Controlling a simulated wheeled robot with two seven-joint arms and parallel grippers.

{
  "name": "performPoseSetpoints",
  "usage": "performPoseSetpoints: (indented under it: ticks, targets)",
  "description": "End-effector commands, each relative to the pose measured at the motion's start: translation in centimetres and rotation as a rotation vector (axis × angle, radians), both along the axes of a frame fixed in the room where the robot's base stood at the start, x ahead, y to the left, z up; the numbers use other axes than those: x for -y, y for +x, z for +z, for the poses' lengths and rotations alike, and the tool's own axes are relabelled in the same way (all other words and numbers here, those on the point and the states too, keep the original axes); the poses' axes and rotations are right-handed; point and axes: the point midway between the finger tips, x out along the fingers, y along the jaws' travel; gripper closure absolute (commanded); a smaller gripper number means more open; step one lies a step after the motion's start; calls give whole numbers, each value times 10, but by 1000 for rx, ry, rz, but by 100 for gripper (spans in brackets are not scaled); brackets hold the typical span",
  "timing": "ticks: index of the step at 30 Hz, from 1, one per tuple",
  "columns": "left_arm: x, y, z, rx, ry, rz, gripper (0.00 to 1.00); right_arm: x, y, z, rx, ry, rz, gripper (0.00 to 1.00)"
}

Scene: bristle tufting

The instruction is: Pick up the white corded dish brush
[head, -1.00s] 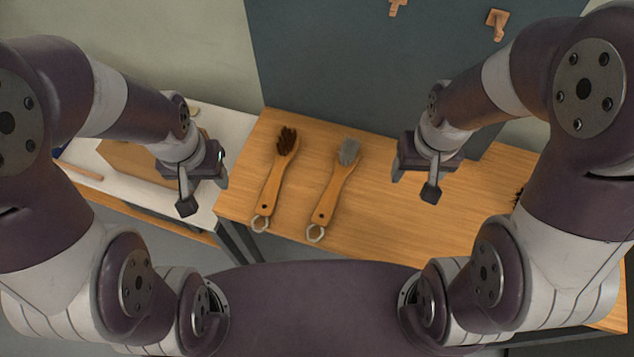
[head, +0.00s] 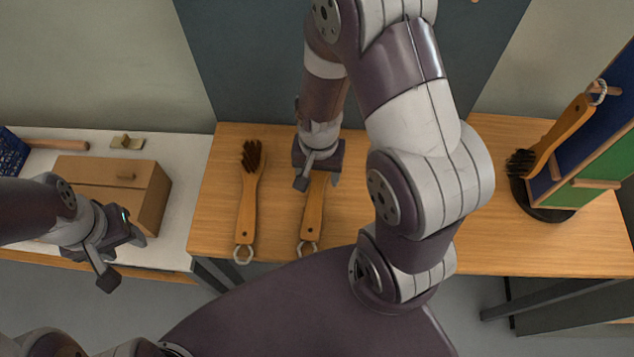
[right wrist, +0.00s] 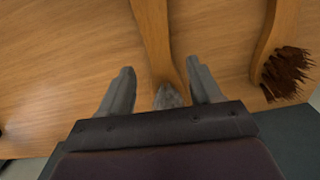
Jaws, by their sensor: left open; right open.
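The brush with pale grey-white bristles lies on the wooden table, its wooden handle (head: 312,215) pointing toward me with a pale cord loop at the end. In the head view its bristle head is hidden under my right gripper (head: 318,182). In the right wrist view the grey bristles (right wrist: 168,97) and the handle (right wrist: 154,35) show between the two spread fingers of that gripper (right wrist: 160,68). The right gripper is open, over the head end, with nothing gripped. My left gripper (head: 124,262) is open and empty, in front of the white table at the left.
A dark-bristled brush (head: 249,195) lies just left on the wooden table (head: 430,255). Another dark-bristled brush (head: 555,140) hangs on a stand at the right. A cardboard box (head: 125,185) sits on the white table (head: 185,165).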

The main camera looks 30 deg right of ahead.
Motion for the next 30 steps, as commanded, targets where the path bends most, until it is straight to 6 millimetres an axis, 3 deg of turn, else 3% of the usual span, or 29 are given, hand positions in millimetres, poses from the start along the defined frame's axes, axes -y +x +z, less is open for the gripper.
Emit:
performPoseSetpoints:
  ticks: [4, 12, 18, 30]
  targets:
    - [0, 0, -4, 0, 0, 0, 51, -1, 0, -25, -1, 0, 0, 37]
    - [0, 0, -4, 0, 0, 0, 51, -1, 1, -30, 2, 0, 1, 37]
    - [0, 0, -4, 0, 0, 0, 51, -1, 1, -30, 1, 0, 1, 98]
    - [0, 0, 5, 0, 0, 0, 51, 0, 3, -21, 1, 0, 2, 99]
